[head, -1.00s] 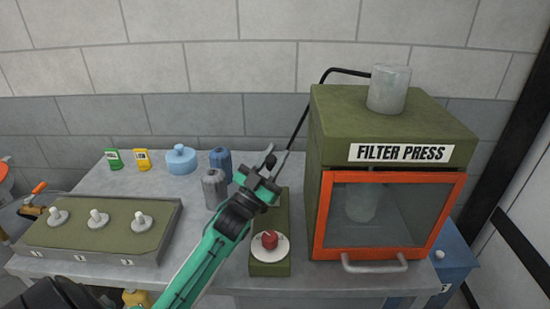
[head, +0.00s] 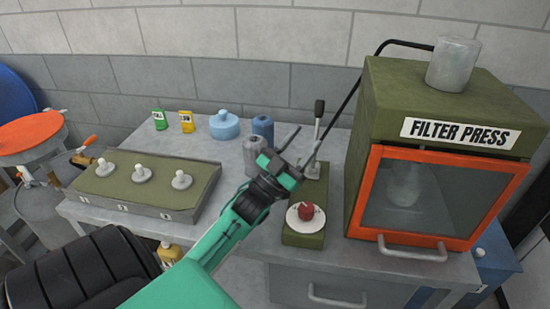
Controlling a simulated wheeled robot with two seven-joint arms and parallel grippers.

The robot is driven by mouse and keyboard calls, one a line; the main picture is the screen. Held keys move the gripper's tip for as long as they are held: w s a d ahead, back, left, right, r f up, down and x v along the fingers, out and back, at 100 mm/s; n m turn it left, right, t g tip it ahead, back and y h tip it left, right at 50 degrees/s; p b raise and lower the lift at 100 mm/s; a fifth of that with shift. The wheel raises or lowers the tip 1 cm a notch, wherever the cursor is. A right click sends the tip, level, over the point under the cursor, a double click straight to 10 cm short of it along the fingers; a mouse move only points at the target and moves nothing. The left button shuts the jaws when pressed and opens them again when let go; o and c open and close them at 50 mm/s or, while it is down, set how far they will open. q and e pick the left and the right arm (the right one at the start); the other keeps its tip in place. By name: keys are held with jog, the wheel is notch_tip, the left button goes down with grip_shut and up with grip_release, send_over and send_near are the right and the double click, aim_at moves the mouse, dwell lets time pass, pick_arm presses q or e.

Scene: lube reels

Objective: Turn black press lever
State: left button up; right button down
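The press lever is a thin metal rod with a black knob (head: 319,107). It stands nearly upright at the back of a small olive control box (head: 304,239) with a red button (head: 306,211) on a white disc. My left gripper (head: 302,146) is open, its two fingers spread, just in front of and left of the lever's lower part. One finger overlaps the rod in the picture; I cannot tell whether it touches. Nothing shows between the fingers. My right gripper is not in view.
The olive filter press (head: 367,139) with an orange-framed glass door (head: 425,200) stands close on the right. Grey and blue bottles (head: 263,127) stand just left. A panel with several white knobs (head: 142,174) lies further left.

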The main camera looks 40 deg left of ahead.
pick_arm(q)
jog(key=s+a+b, duration=0.1)
jog(key=s, duration=0.7)
jog(key=shift+s+a, duration=0.3)
jog(key=shift+s, duration=0.1)
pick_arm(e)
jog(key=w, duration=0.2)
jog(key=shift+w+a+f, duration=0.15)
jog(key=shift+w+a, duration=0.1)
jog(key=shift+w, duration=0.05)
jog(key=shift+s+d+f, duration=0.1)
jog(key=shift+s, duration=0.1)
